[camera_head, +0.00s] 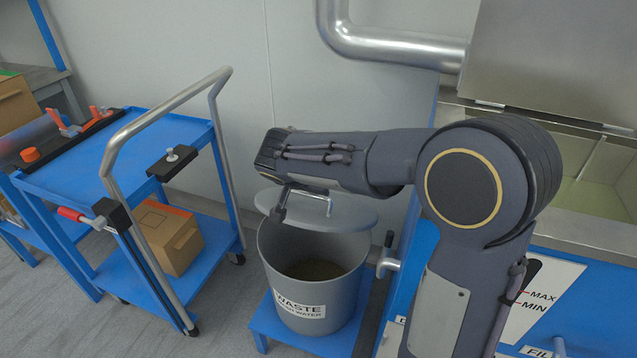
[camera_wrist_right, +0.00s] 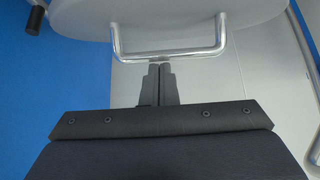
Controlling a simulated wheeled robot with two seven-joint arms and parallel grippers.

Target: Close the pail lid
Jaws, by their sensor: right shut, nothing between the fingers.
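The grey pail (camera_head: 288,257) with a WASTE label stands on a low blue stand, its mouth uncovered at the front and dark contents showing inside. Its grey lid (camera_head: 352,215) is raised above the rim, with a gap below it. The lid also shows at the top of the right wrist view (camera_wrist_right: 200,10). The lid has a metal bar handle (camera_wrist_right: 168,54). My right gripper (camera_head: 279,214) reaches over the lid from the right. In the wrist view its fingers (camera_wrist_right: 160,68) are shut and empty, tips right at the handle bar; I cannot tell whether they touch. My left gripper is not in view.
A blue cart (camera_head: 150,140) with a tall metal push handle stands left of the pail, a cardboard box (camera_head: 168,238) on its lower shelf. A blue machine with a steel basin (camera_head: 590,235) is at the right. A thick pipe (camera_head: 400,47) runs along the wall behind.

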